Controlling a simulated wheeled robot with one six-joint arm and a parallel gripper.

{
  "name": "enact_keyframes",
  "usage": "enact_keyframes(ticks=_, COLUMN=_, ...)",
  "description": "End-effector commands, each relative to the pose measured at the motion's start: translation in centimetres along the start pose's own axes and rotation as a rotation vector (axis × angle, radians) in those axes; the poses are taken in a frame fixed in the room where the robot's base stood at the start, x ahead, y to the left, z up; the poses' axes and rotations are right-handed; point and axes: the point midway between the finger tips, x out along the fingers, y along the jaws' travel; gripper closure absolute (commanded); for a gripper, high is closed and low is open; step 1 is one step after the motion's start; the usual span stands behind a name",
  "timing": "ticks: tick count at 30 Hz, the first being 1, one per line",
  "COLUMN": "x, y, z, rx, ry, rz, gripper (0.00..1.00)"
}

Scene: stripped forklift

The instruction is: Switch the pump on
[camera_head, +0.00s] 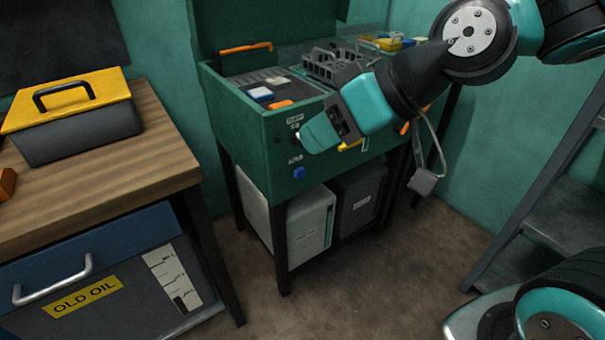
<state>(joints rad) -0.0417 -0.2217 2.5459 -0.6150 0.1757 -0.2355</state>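A green cabinet (262,150) on dark legs stands in the middle. A small white label (294,120), which seems to read "PUMP", is on its front near the left corner. A dark round part just below that label is mostly covered by my gripper's tip. Lower down are a second small label (295,160) and a blue knob (299,172). My gripper (314,136), pale at the tip, reaches in from the upper right and is at or very near the front just below the upper label. Contact and finger opening cannot be made out.
The cabinet's open top holds trays, blocks and an orange-handled tool (245,48). Containers (310,225) stand beneath it. A wooden bench (130,165) with a yellow-lidded toolbox (70,100) is at left. Grey metal steps (560,230) are at right. The floor between is clear.

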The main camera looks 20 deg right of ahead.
Motion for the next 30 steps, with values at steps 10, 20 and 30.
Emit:
enact_keyframes(ticks=10, x=9.5, y=10.0, z=5.2, rx=-0.040, ry=0.404, rz=0.158, gripper=0.64)
enact_keyframes(ticks=20, x=12.6, y=18.2, z=9.1, rx=-0.072, ry=0.715, rz=0.373, gripper=0.64)
enact_keyframes(ticks=30, x=12.2, y=20.5, z=9.4, rx=-0.081, ry=0.806, rz=0.452, gripper=0.64)
